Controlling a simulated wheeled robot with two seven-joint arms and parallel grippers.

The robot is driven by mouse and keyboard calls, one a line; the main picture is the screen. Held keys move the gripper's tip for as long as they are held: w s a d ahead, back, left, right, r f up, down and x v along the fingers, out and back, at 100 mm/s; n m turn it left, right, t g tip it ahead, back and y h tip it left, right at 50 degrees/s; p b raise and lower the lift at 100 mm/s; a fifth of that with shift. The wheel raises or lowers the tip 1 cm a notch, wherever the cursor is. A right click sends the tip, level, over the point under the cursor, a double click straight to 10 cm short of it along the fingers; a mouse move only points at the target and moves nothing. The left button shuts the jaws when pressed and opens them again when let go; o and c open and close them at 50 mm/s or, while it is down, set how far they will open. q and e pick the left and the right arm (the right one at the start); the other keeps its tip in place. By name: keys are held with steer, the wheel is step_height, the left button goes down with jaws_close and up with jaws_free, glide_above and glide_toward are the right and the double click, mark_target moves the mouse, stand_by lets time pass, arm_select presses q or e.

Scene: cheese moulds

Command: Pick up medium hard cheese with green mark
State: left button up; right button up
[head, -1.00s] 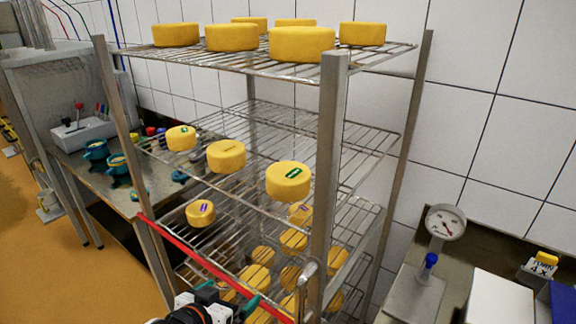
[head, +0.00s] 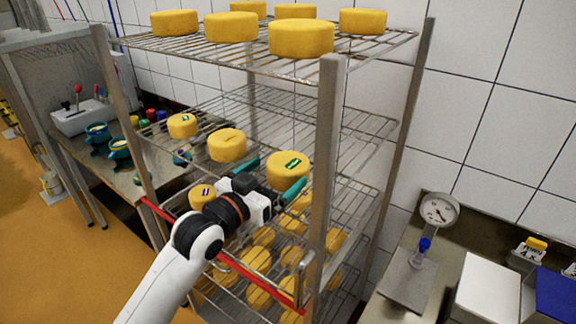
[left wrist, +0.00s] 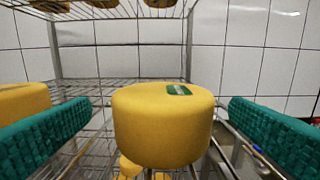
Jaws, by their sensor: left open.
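A yellow round cheese with a green mark on top (head: 288,161) sits at the front right of the rack's middle shelf (head: 330,160). It also shows in the left wrist view (left wrist: 162,128), upright and centred between the teal fingers. My left gripper (head: 271,178) is open at the shelf's front edge, facing this cheese, with nothing held. In the left wrist view a gap shows on both sides of the cheese. Another middle-shelf cheese (head: 227,146) is to its left, and a smaller one (head: 182,126) stands farther left. My right gripper is out of view.
The rack's metal post (head: 326,180) stands close to the right of the gripper. A red rail (head: 262,281) crosses the rack's front. More cheeses stand on the top shelf (head: 300,38) and below, including a purple-marked one (head: 201,195). A gauge (head: 439,211) stands on the right.

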mark_target(288, 161)
arm_select(q)
steer(key=p+x, duration=0.1)
steer(key=x, duration=0.2)
steer(key=p+x, duration=0.1)
steer(key=shift+w+d+r+p, duration=0.1)
steer(key=shift+d+r+p, duration=0.2)
steer(key=shift+r, duration=0.1)
steer(key=shift+w+d+f, duration=0.15)
steer(key=shift+w+f, duration=0.05)
steer(key=shift+w, duration=0.05)
steer(key=shift+c, duration=0.3)
steer(key=shift+r, duration=0.1)
steer(key=c, duration=0.8)
